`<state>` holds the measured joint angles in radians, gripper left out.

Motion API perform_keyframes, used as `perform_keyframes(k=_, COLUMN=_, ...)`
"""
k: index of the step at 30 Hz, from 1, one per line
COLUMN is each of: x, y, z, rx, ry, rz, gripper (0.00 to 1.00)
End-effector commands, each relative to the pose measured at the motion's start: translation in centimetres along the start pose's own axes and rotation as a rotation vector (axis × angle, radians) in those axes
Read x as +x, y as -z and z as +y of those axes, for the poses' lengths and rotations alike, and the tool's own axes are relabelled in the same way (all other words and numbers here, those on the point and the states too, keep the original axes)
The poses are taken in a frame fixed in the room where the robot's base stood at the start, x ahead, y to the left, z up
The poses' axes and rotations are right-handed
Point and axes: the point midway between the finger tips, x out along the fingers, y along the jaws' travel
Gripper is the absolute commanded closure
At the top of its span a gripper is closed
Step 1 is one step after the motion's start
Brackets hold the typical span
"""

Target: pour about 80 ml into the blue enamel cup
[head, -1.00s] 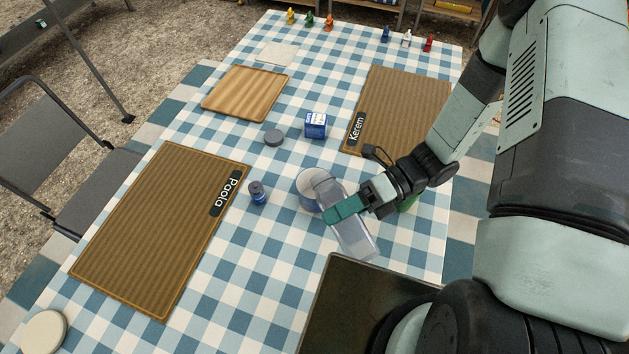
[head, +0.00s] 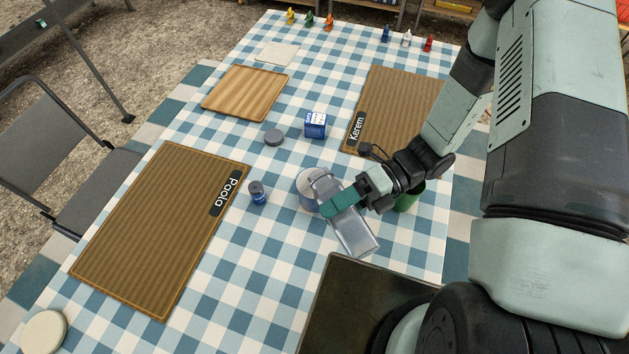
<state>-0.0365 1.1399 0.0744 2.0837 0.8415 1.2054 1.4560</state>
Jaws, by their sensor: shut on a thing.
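A round cup with a bluish rim (head: 305,194), which looks like the blue enamel cup, stands on the checked cloth near the middle. My gripper (head: 343,203) is shut around a clear grey container (head: 356,236). The container is tilted, with its upper-left end over the cup and its other end towards the lower right. It hides much of the cup's opening. I cannot make out a stream or the level in either vessel.
A green cup (head: 411,197) stands just right of my gripper, partly hidden by it. A dark panel (head: 350,310) lies in front.

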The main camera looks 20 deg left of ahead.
Motion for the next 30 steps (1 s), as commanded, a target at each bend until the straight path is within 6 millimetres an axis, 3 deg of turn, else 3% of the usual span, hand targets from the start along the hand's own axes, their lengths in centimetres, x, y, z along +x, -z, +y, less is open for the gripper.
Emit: perform_keyframes(k=30, x=-0.15, y=-0.16, z=0.57, rx=0.061, ry=-0.001, rz=0.017, gripper=0.77)
